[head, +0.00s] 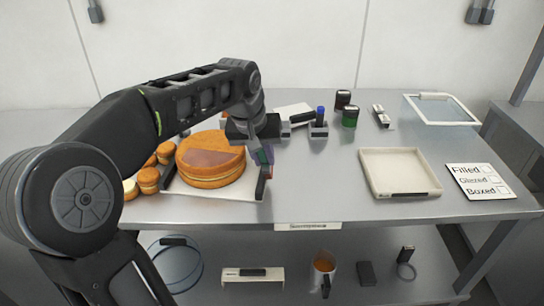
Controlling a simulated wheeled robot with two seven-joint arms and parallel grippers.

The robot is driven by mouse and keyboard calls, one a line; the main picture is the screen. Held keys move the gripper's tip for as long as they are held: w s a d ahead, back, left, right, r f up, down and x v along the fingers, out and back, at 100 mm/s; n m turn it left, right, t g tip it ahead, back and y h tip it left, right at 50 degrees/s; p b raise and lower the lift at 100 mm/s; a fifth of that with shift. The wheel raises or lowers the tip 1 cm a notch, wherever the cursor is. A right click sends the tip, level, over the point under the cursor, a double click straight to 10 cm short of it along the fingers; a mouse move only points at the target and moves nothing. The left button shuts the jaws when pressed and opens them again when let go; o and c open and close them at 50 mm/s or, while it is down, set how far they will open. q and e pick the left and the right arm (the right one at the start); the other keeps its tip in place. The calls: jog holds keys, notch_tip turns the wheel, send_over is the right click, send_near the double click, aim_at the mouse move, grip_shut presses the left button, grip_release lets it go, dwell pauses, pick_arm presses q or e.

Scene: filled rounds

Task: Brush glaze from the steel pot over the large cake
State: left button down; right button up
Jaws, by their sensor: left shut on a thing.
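The large cake (205,172) is round and golden brown, on a white board (232,193) left of the middle of the table. A darker, pinkish glossy patch covers part of its top. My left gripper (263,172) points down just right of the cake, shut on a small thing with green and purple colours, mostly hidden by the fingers. I cannot tell whether it is the brush. A metal vessel (323,268) with orange contents and a dark handle stands on the lower shelf; I cannot tell if it is the steel pot. My right gripper is out of view.
Several small buns (149,178) sit left of the cake. A cream tray (398,172), a label card (480,181) and a clear-lidded box (440,109) are to the right. Dark jars (350,116) and a blue-topped item (319,122) stand behind. The table's front middle is clear.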

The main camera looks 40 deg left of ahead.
pick_arm(q)
jog(key=shift+s+a, duration=0.4)
jog(key=shift+a, duration=0.1)
jog(key=shift+w+d, duration=0.1)
jog(key=shift+d, duration=0.05)
jog(key=shift+w+d, duration=1)
jog(key=shift+d, duration=0.3)
jog(key=shift+d, duration=0.1)
jog(key=shift+w+d+p, duration=0.4)
jog(key=shift+w+d, duration=0.7)
jog(key=shift+d, duration=0.25)
jog(key=shift+f, duration=0.1)
jog(key=shift+w+d, duration=1.05)
jog(key=shift+d, duration=0.3)
jog(key=shift+w+d, duration=0.1)
jog(key=shift+d, duration=0.05)
